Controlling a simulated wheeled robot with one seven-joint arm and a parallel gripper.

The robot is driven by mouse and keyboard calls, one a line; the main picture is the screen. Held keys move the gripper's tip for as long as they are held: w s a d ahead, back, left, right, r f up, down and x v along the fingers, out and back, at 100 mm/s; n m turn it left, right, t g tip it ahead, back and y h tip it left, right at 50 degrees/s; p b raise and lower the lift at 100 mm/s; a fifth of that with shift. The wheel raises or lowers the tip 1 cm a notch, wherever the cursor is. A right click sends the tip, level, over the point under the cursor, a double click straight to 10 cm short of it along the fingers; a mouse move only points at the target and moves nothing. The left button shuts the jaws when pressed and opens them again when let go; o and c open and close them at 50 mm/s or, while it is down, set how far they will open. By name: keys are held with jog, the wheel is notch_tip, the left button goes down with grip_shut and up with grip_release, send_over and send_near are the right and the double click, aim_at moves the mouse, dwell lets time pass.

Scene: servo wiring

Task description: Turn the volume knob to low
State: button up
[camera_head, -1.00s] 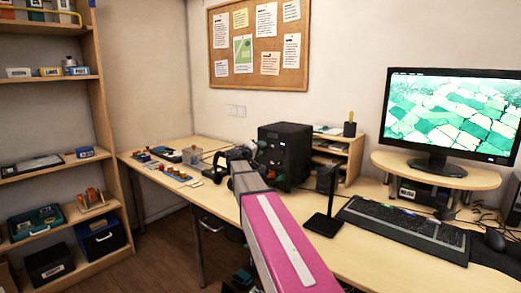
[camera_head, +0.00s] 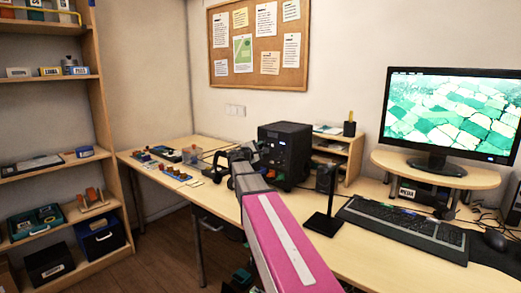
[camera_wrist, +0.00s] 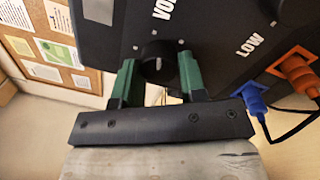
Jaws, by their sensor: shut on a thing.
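The volume knob (camera_wrist: 158,68) is a dark round knob on the face of a black box (camera_head: 290,150), which stands on the desk near the wall. My gripper (camera_wrist: 157,62) has its two green fingers on either side of the knob, shut on it. It shows small and partly hidden by my arm at the box's front in the head view (camera_head: 246,158). White "VOL" lettering (camera_wrist: 163,9) shows above the knob, cut off by the frame edge. A "LOW" label (camera_wrist: 250,42) is on the panel to the right. I cannot make out where the knob's pointer sits.
Orange (camera_wrist: 298,70) and blue (camera_wrist: 250,97) plugs with black cables sit right of the fingers. A black stand (camera_head: 322,222) and keyboard (camera_head: 405,226) lie right of my arm. Small parts (camera_head: 172,172) cover the desk's left end. A monitor (camera_head: 452,115) stands at right.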

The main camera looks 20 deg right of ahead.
jog(key=shift+n, duration=1.3)
jog(key=o, duration=0.9)
jog(key=shift+o, duration=0.2)
jog(key=v, duration=1.1)
